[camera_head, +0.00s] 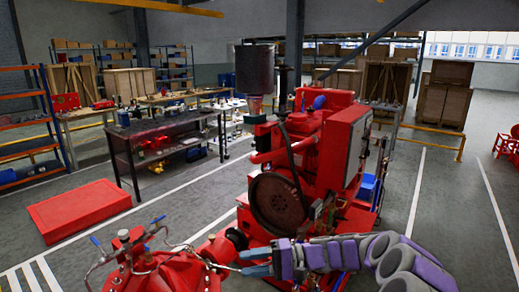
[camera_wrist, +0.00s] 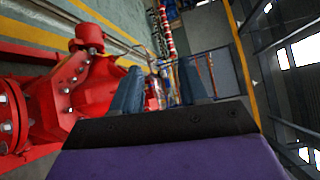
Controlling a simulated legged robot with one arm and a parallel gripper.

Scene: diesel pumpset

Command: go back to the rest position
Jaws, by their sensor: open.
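My gripper (camera_head: 246,262) reaches in from the lower right in the head view, with its blue-grey fingers pointing left. In the wrist view my gripper (camera_wrist: 161,76) shows two fingers spread apart with a clear gap and nothing held between them. The red diesel pumpset (camera_head: 308,145) stands behind my gripper and arm, which hide part of its lower front. The red pump body (camera_head: 165,272) with flanges and blue-handled valves lies left of the fingertips. In the wrist view red flanged piping (camera_wrist: 70,100) fills the left side. I cannot tell whether the fingers touch anything.
A dark workbench (camera_head: 168,130) and a red floor box (camera_head: 80,208) stand to the left. Wooden crates (camera_head: 442,95) stand at the back right behind a yellow rail (camera_head: 432,130). The floor at the right is mostly open, with white lines.

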